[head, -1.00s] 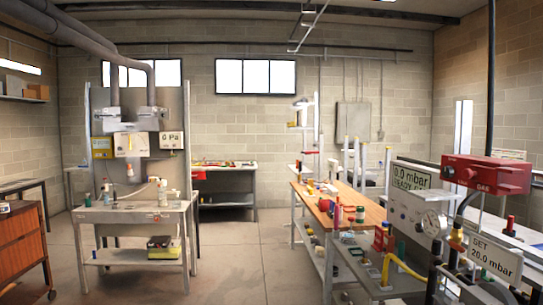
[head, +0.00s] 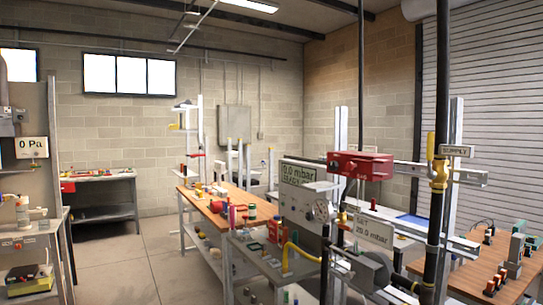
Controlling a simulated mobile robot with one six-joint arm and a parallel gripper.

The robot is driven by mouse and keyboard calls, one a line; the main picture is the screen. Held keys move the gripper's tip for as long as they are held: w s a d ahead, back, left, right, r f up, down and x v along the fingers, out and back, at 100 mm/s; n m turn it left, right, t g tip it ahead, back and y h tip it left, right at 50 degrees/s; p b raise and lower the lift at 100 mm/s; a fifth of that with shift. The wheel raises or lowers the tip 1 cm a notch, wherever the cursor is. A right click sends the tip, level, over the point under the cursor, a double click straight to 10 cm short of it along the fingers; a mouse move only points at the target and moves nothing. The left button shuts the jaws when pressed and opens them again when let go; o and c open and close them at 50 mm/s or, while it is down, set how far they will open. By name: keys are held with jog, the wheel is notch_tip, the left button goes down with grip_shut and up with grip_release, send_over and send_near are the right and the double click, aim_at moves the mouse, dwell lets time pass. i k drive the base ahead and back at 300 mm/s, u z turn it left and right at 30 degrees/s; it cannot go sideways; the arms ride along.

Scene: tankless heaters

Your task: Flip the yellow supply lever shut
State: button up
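The yellow supply lever (head: 430,147) stands upright, in line with the dark vertical gas pipe, at the right of the head view. It sits at a brass-coloured valve body (head: 439,173) on that pipe.
A red box (head: 360,165) and a grey panel with a mbar display (head: 299,174) stand left of the pipe. A wooden workbench (head: 470,262) with small parts is at the lower right. Open floor (head: 150,255) lies at the left.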

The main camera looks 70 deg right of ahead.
aim_at(430, 174)
jog(key=z, duration=3.35)
jog(key=k, duration=1.35)
jog(key=z, duration=0.5)
jog(key=i, duration=2)
jog(key=z, duration=0.2)
